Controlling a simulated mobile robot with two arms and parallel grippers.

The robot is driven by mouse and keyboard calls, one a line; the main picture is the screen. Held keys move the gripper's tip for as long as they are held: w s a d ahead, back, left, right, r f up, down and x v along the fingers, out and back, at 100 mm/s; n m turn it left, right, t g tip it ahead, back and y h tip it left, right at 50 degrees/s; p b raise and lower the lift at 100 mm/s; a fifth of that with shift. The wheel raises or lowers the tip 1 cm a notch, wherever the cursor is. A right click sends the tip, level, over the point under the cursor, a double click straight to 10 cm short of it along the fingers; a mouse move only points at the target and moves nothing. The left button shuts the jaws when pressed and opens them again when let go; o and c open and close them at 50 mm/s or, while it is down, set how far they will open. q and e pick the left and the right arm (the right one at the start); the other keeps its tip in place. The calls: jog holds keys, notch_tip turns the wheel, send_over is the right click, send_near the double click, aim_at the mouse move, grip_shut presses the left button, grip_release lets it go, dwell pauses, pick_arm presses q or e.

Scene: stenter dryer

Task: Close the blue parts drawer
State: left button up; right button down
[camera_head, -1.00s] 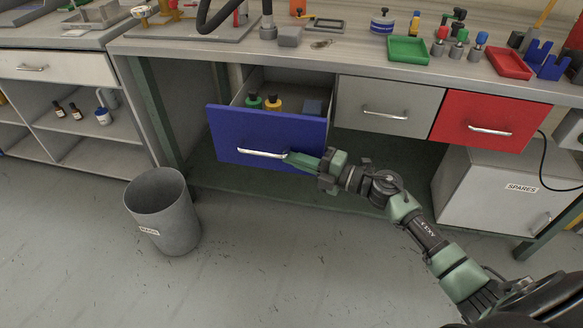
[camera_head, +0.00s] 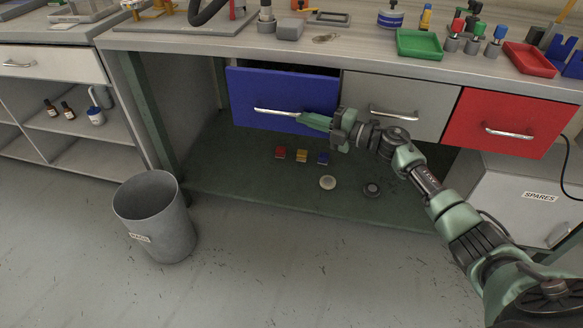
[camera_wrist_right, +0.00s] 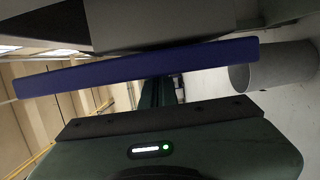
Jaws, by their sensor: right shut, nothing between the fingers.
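The blue parts drawer (camera_head: 283,90) is under the bench at the left of the drawer row. In the right wrist view the blue front (camera_wrist_right: 130,68) crosses the picture just beyond the gripper body. My left gripper is not in view.
A grey drawer (camera_head: 393,105) and a red drawer (camera_head: 512,122) are shut to the right. Small coloured blocks (camera_head: 302,156) and round discs lie on the green lower shelf (camera_head: 240,170). A grey bin (camera_head: 155,217) stands on the floor at left. The floor in front is clear.

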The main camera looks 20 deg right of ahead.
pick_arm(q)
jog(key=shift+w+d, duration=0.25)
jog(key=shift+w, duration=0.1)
pick_arm(e)
jog(key=shift+w+d, duration=0.55)
jog(key=shift+w, duration=0.2)
